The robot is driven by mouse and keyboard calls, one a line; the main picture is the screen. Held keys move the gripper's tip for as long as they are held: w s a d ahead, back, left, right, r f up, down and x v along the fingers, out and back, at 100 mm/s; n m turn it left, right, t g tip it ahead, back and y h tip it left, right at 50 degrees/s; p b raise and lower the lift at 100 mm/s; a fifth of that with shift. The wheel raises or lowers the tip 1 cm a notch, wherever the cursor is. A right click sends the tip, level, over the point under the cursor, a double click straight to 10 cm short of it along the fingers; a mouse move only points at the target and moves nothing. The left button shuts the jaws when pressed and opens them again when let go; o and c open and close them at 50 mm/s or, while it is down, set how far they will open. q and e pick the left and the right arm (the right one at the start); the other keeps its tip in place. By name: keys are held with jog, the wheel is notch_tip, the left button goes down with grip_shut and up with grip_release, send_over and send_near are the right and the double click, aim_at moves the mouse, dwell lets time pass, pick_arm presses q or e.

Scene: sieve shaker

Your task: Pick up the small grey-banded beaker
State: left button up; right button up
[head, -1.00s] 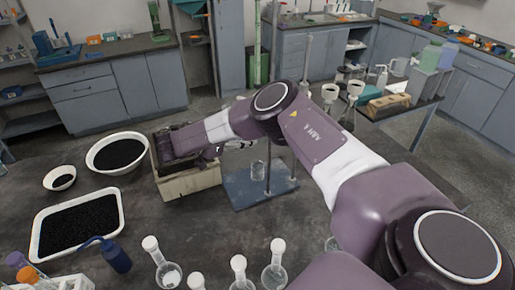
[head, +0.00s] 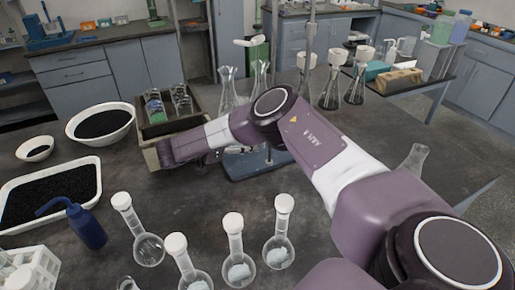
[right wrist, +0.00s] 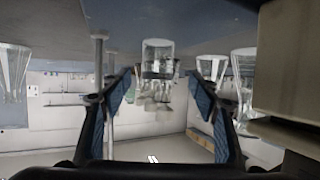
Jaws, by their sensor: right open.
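The small beaker (right wrist: 158,58) is clear glass with a dark grey band. It shows in the right wrist view, which is upside down, at the upper middle against the dark surface. My right gripper (right wrist: 158,84) is open and empty, with one blue-padded finger to each side of the beaker in that view. I cannot tell how far the beaker still is from the fingers. My left gripper is not in view.
A blue stand base (head: 262,166) with a metal post is close by. A cream box (head: 148,152) holding glass vials is behind my wrist. Tall glass flasks (head: 228,90) stand behind. Round flasks (head: 278,250) with white stoppers line the front. Bare table lies between.

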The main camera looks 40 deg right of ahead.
jog(key=x, duration=0.4)
jog(key=p+x, duration=0.1)
jog(key=x, duration=0.2)
jog(key=shift+s+r, duration=0.15)
jog(key=shift+s, duration=0.15)
jog(key=shift+w+d+f, duration=0.1)
jog(key=shift+d+f, duration=0.15)
jog(key=shift+d, duration=0.3)
jog(key=c, duration=1.3)
jog(key=shift+o, duration=0.2)
jog(key=shift+r, duration=0.1)
